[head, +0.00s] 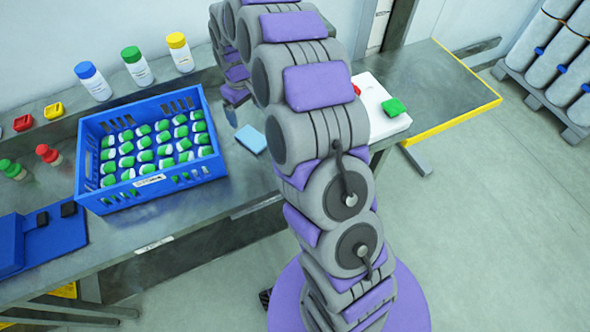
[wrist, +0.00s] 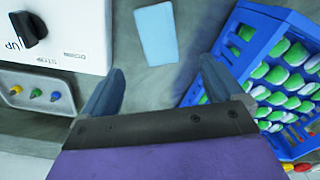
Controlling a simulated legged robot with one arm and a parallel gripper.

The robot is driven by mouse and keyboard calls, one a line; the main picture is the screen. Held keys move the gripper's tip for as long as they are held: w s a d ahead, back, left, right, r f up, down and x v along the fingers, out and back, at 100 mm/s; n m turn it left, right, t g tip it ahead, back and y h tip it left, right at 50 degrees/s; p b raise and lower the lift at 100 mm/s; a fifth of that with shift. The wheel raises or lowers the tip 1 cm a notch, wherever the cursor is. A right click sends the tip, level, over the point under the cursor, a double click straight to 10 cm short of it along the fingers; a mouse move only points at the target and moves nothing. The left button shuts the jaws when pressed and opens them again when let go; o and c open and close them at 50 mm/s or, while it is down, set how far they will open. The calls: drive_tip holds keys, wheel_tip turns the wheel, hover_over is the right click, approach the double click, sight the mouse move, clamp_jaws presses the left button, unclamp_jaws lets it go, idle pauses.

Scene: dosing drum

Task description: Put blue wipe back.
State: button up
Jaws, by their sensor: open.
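The blue wipe (head: 250,139) is a light blue flat rectangle lying on the grey bench, just right of the blue crate. In the wrist view the wipe (wrist: 156,34) lies flat at the top middle, beyond the fingertips and apart from them. My gripper (wrist: 158,80) is open and empty, its two dark fingers spread with bare bench between them.
A blue crate (head: 153,198) of green-and-white items stands left of the wipe. A white device (wrist: 50,35) with a black knob stands on the other side. Bottles with blue (head: 92,82), green (head: 137,67) and yellow (head: 182,52) lids stand behind the crate.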

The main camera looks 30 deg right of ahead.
drive_tip(key=s+a+r+m, duration=0.1)
drive_tip(key=s+r, duration=0.5)
drive_tip(key=s, duration=0.4)
drive_tip(key=s+a+r+m, duration=0.1)
drive_tip(key=s+r, duration=0.5)
drive_tip(key=s, duration=0.4)
drive_tip(key=s+d+r+m+g, duration=0.1)
drive_tip(key=s+d+m, duration=0.1)
drive_tip(key=s, duration=2)
drive_tip(key=shift+g, duration=0.4)
